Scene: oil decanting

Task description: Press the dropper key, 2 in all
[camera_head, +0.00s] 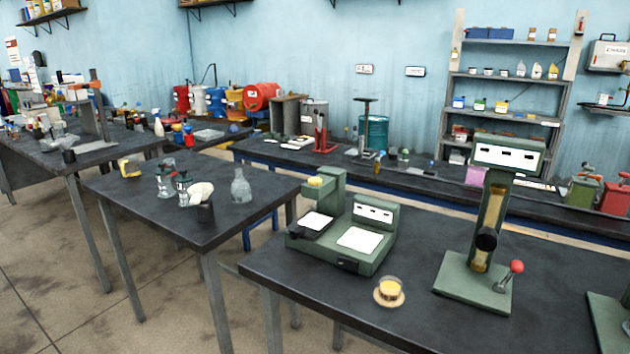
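A green bench device (372,262) stands on the near dark table. At its left a short column (332,186) rises, with an arm reaching left and a yellow piece (321,182) on top. Below the arm is a white plate (315,222), with a small black part (300,232) at its front. A second white plate (359,240) lies at the right, under a panel (374,213) with dark marks. A small dark part (347,263) sits on the front edge. I cannot tell which part is the dropper key. Neither of my grippers is in view.
A small glass of yellow liquid (390,288) stands on a round coaster in front of the device. A tall green stand (490,220) with a red-knobbed lever (516,267) stands at right. The left table holds a glass flask (241,188). Tabletop between device and stand is clear.

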